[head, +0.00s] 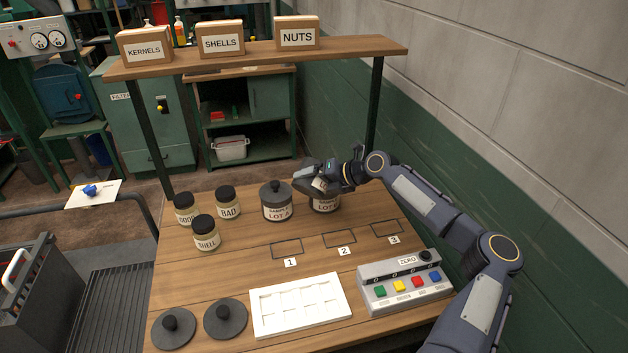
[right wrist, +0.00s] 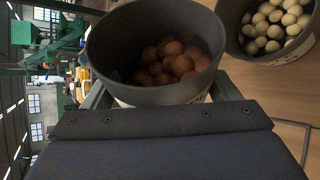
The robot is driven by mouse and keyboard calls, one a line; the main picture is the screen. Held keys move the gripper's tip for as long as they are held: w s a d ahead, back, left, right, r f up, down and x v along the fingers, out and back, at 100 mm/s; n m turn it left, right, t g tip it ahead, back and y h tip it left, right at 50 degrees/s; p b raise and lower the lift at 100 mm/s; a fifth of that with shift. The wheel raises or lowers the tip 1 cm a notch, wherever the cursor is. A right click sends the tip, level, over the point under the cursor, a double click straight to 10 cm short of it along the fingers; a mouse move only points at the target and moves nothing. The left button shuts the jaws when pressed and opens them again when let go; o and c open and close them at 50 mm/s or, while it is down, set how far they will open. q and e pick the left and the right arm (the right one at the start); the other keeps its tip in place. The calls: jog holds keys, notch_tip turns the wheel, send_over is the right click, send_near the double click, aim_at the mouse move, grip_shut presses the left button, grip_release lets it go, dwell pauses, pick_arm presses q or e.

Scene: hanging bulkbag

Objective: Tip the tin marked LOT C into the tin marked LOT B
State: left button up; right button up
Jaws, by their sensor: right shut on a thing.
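My right gripper (head: 335,178) is shut on a grey open tin (head: 322,186) with a white label, and holds it above the back right of the table. In the right wrist view this tin (right wrist: 150,95) stands between the fingers, with brown nuts inside. Below and beside it, a second open tin (head: 325,206) stands on the table, partly hidden; its label shows LOT, the letter unclear. It also shows in the right wrist view (right wrist: 240,48), holding pale round nuts. I cannot read LOT C on the held tin. My left gripper is out of view.
The lidded LOT A tin (head: 277,203) stands just left, near jars GOOD (head: 186,210), BAD (head: 228,205) and SHELL (head: 206,235). Two loose lids (head: 173,328) (head: 226,319), a white tray (head: 300,305) and a button box (head: 405,285) lie in front. A shelf (head: 260,58) spans above.

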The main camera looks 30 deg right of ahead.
jog(key=shift+r+m+p, duration=0.15)
jog(key=shift+m+p, duration=0.15)
jog(key=shift+p, duration=0.75)
jog(key=shift+f+y+b, duration=0.2)
jog(key=shift+y+b, duration=0.1)
jog(key=shift+b, duration=0.1)
jog(key=shift+w+d+f+m+g+y+b, duration=0.1)
jog(key=shift+w+d+m+g+y+b, duration=0.2)
jog(key=shift+m+y+b, duration=0.8)
jog(key=shift+w+d+f+m+g+y+b, duration=0.15)
jog(key=shift+d+f+m+g+y+b, duration=0.25)
jog(key=shift+b, duration=1.3)
jog(key=shift+w+d+r+m+y, duration=0.25)
jog(key=shift+d+r+m+y, duration=0.2)
jog(key=shift+m, duration=0.2)
jog(key=shift+w+d+r+m+y, duration=0.25)
jog(key=shift+d+r+m+y, duration=0.05)
jog(key=shift+r+m+y, duration=0.3)
jog(key=shift+f, duration=0.1)
